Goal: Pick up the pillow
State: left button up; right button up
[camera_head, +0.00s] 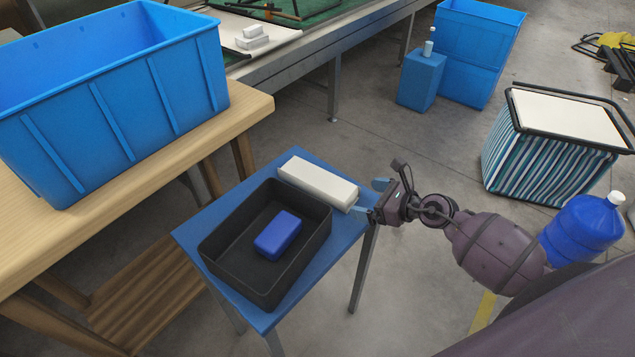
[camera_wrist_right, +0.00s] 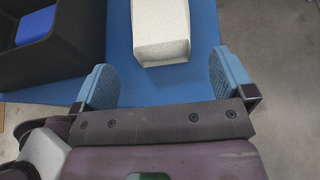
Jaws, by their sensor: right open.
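The white, block-shaped pillow (camera_head: 317,184) lies flat on the small blue table (camera_head: 193,237), along its far side beside a black bin. My right gripper (camera_head: 369,199) is at the pillow's right end. In the right wrist view the pillow (camera_wrist_right: 161,28) extends upward from between the two blue fingers of my right gripper (camera_wrist_right: 162,70). The fingers are wide apart, with a gap on both sides of the pillow's near end, and hold nothing. My left gripper is not in view.
The black bin (camera_head: 212,262) on the blue table holds a blue block (camera_head: 277,235). A large blue crate (camera_head: 130,110) stands on a wooden table (camera_head: 240,112) at left. A striped hamper (camera_head: 540,155) and a blue water bottle (camera_head: 580,230) stand at right.

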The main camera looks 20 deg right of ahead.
aim_at(355, 196)
jog(key=x, duration=0.6)
jog(key=shift+f+b, duration=0.15)
jog(key=shift+b, duration=0.2)
jog(key=shift+w+a+f, duration=0.15)
jog(key=shift+w, duration=0.2)
jog(key=c, duration=0.6)
jog(key=shift+c, duration=0.4)
